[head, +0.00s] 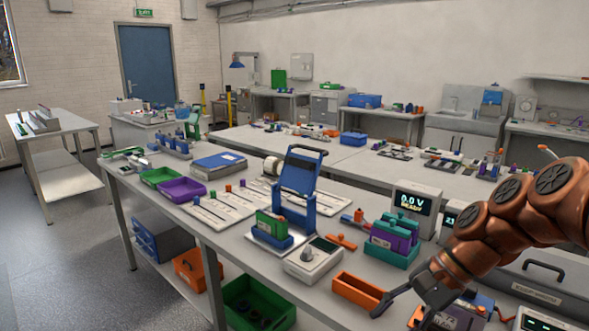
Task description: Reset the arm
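My copper-coloured arm comes in from the right edge in the head view and ends in my dark grey gripper (396,306) low at the right. It is over the front part of the bench, beside an orange open tray (357,294). One dark finger reaches down and left, overlapping the tray's right end. The other finger is not clearly made out among the objects below, so I cannot tell how far apart the fingers are. I see nothing clearly held.
The near bench carries a blue clamp stand (298,190), a white box with a display (312,259), a teal-and-purple block (392,238) and a meter reading 0.0 V (415,207). Green (161,177) and purple (181,190) trays lie at left. The floor at left (70,260) is clear.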

